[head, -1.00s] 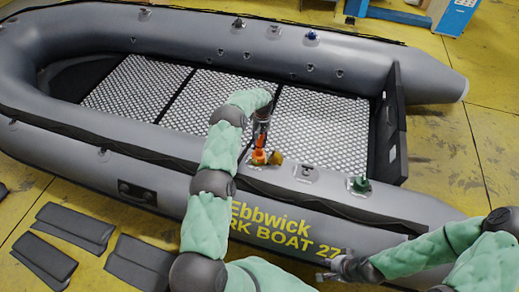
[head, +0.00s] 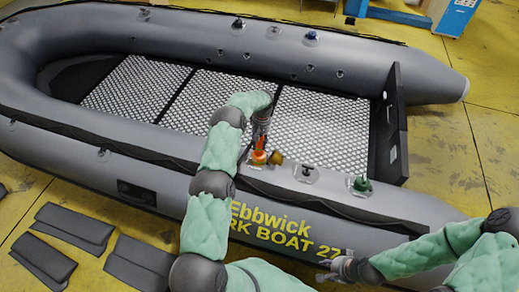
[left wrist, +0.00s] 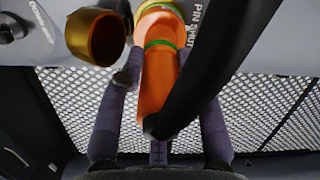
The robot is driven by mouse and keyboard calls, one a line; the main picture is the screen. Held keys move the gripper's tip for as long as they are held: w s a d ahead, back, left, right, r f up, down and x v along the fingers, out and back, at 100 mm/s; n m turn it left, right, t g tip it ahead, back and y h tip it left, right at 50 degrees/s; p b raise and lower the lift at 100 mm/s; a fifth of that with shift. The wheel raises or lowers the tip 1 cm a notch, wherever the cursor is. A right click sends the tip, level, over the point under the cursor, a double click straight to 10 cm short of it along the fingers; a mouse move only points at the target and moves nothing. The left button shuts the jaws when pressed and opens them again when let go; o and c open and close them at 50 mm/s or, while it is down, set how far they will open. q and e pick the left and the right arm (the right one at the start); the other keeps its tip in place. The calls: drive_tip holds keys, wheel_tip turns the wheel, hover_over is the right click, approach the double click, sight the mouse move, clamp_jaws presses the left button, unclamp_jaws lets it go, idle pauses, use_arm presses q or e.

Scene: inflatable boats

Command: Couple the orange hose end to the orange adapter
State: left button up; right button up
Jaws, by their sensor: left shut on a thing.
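My left gripper (head: 260,141) is over the near tube of the grey boat, shut on the orange hose end (left wrist: 158,88). In the left wrist view the fingers lie on both sides of it, and a green band rings it. The orange adapter (head: 259,158) sits on the tube directly under the hose end. The two are in line and look touching; I cannot tell whether they are locked. A brass-coloured cap (left wrist: 95,36) is beside them. My right gripper (head: 334,268) is empty near the boat's front side; its fingers are too small to read.
A black hose (left wrist: 205,60) runs from the hose end and hides part of the left wrist view. A green valve fitting (head: 361,184) and a dark fitting (head: 306,172) stand on the near tube to the right. The boat's patterned floor (head: 320,125) is clear.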

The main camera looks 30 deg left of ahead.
use_arm(q)
drive_tip(key=o, duration=1.2)
drive_tip(key=shift+o, duration=0.2)
wheel_tip(320, 180, up, 12)
drive_tip(key=w, duration=0.2)
drive_tip(key=shift+w+a+f, duration=0.15)
drive_tip(key=shift+w+a, duration=0.05)
drive_tip(key=shift+a, duration=0.05)
